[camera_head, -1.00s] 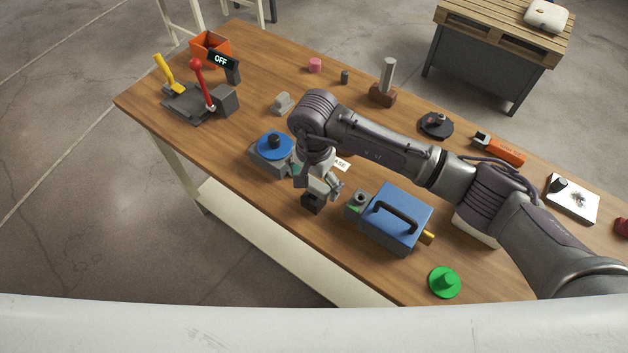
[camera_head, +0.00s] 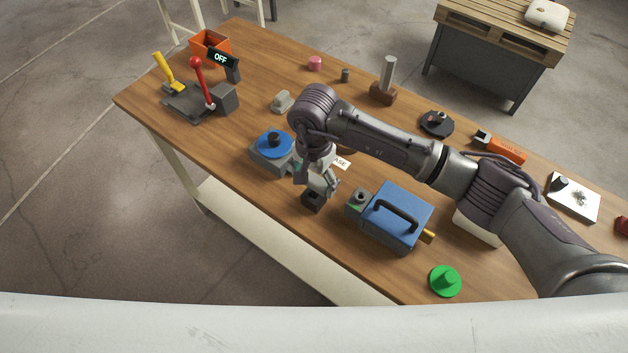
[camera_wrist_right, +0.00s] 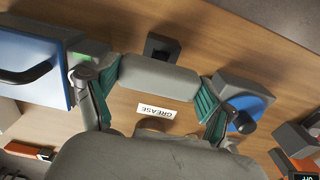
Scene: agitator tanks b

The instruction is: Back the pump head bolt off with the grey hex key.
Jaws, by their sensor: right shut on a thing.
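My right gripper (camera_head: 318,188) is low over the near edge of the table, above a small dark block (camera_head: 312,202). In the right wrist view its green-padded fingers (camera_wrist_right: 157,90) are shut on a thick grey bar (camera_wrist_right: 158,77), which looks like the handle of the grey hex key. The key's shaft is hidden. The dark block (camera_wrist_right: 160,47) shows just beyond the bar. The blue pump (camera_head: 400,214) stands to the right of the gripper. Its small grey-and-green head (camera_head: 356,204) has a dark round fitting on top, probably the bolt. My left gripper is not in view.
A blue disc on a grey base (camera_head: 275,146) stands close left of the gripper. A GREASE label (camera_head: 341,163) lies behind it. A green knobbed disc (camera_head: 445,281) lies at the front right. A red lever unit (camera_head: 200,85) is at the far left.

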